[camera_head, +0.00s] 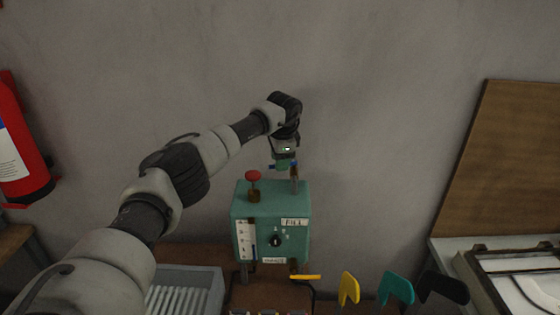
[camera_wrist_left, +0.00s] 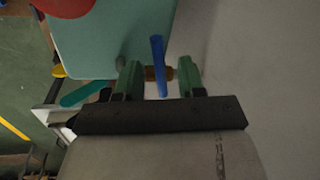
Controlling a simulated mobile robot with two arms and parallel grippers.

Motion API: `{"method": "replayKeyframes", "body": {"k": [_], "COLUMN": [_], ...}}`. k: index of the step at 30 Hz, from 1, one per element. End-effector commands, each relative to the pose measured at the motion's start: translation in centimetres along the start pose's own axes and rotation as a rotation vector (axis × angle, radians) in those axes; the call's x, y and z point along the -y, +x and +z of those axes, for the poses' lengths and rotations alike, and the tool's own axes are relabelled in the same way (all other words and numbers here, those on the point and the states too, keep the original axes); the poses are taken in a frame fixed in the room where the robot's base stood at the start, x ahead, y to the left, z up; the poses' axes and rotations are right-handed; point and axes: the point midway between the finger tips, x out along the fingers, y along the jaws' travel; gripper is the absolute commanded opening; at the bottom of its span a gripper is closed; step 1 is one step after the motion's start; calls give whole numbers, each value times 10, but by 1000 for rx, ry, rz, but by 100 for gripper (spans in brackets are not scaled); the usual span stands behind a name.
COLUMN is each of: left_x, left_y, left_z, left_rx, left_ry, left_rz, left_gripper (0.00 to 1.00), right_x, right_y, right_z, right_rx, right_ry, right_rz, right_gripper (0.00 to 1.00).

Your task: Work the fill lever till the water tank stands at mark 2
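The green tank box (camera_head: 271,205) stands against the wall with a FILL label (camera_head: 294,222) on its front. The fill lever (camera_head: 294,171), with a blue handle, rises from its top right. A white level gauge (camera_head: 243,238) is at the front left; a short blue column (camera_head: 254,252) shows low beside it, and its marks are too small to read surely. My left gripper (camera_head: 284,165) is over the box top at the lever. In the left wrist view its green fingers (camera_wrist_left: 160,66) are apart, with the blue handle (camera_wrist_left: 157,55) between them and gaps on both sides.
A red knob (camera_head: 253,175) stands on the box's top left. A black dial (camera_head: 275,240) is on the front. A grey ribbed tray (camera_head: 215,290) is at lower left; yellow (camera_head: 348,289), teal (camera_head: 396,288) and black (camera_head: 443,287) shapes stand at lower right. The wall is close behind.

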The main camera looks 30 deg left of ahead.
Motion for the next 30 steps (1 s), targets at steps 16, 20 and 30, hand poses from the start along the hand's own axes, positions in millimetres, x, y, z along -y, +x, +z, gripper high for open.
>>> {"method": "replayKeyframes", "body": {"k": [16,20,30], "left_x": [0,0,0], "left_y": [-93,-101,-103], "left_z": [-1,-1,-1], "left_rx": [-4,-3,-2], "left_ry": [-1,0,0], "left_rz": [-3,-2,-2], "left_gripper": [39,39,39], "right_x": [-2,-2,-3], "right_y": [35,36,36], "right_z": [4,4,5], "right_rx": [1,2,2], "right_ry": [-1,-1,-2], "right_rz": [2,4,4], "right_gripper": [43,43,43]}}
